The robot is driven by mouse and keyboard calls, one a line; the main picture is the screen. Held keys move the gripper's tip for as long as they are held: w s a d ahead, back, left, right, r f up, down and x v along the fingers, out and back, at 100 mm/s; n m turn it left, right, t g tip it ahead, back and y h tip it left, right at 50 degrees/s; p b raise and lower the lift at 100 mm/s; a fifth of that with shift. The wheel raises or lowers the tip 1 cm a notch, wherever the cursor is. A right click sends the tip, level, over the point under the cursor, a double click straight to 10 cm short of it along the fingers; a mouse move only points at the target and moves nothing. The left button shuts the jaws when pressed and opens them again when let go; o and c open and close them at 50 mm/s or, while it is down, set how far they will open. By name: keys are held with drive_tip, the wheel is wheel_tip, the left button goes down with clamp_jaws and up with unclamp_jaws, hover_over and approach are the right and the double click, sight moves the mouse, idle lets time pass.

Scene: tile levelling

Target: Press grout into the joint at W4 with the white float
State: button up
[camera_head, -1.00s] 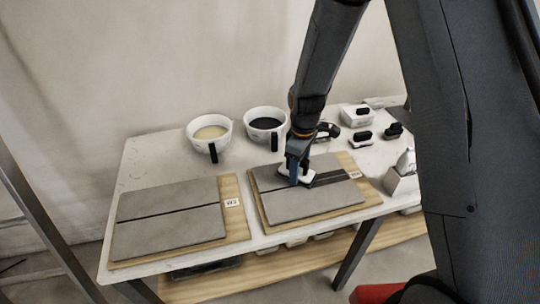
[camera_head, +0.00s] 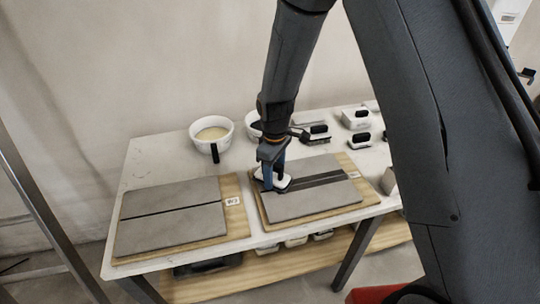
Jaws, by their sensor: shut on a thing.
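My gripper (camera_head: 271,168) is shut on a white float (camera_head: 276,184). The float is low over the left part of the right tile panel (camera_head: 314,203), at the left end of its dark joint (camera_head: 318,180); I cannot tell whether it touches. Dark bands run along the joint to the right of the float. The panel lies on a wooden board with a small white label (camera_head: 354,175), too small to read surely. The gripper and float hide the joint's left end.
A second grey panel (camera_head: 172,225) with a dark joint lies at left. A bowl of pale paste (camera_head: 211,134) stands behind; another bowl (camera_head: 252,127) is partly hidden by my arm. Floats and a brush-like tool (camera_head: 316,135) stand at back right. White containers sit on the shelf below.

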sight(284, 174)
drive_tip(key=shift+s+a, duration=0.1)
drive_tip(key=shift+a, duration=0.3)
drive_tip(key=shift+w+d+p, duration=0.2)
drive_tip(key=shift+w+d, duration=0.05)
drive_tip(key=shift+d, duration=0.8)
drive_tip(key=shift+w+d+p, duration=0.15)
drive_tip(key=shift+w+d, duration=0.1)
drive_tip(key=shift+d, duration=0.8)
drive_tip(key=shift+a, duration=0.1)
drive_tip(key=shift+s+a, duration=0.25)
drive_tip(key=shift+a, duration=0.85)
drive_tip(key=shift+s+a, duration=0.25)
drive_tip(key=shift+a, duration=0.85)
wheel_tip(284, 174, up, 3)
drive_tip(key=shift+s+d+r+p, duration=0.1)
drive_tip(key=shift+r+p, duration=0.1)
drive_tip(key=shift+p, duration=0.7)
drive_tip(key=shift+r+p, duration=1.6)
drive_tip(key=shift+r, duration=0.95)
drive_tip(key=shift+f, duration=0.1)
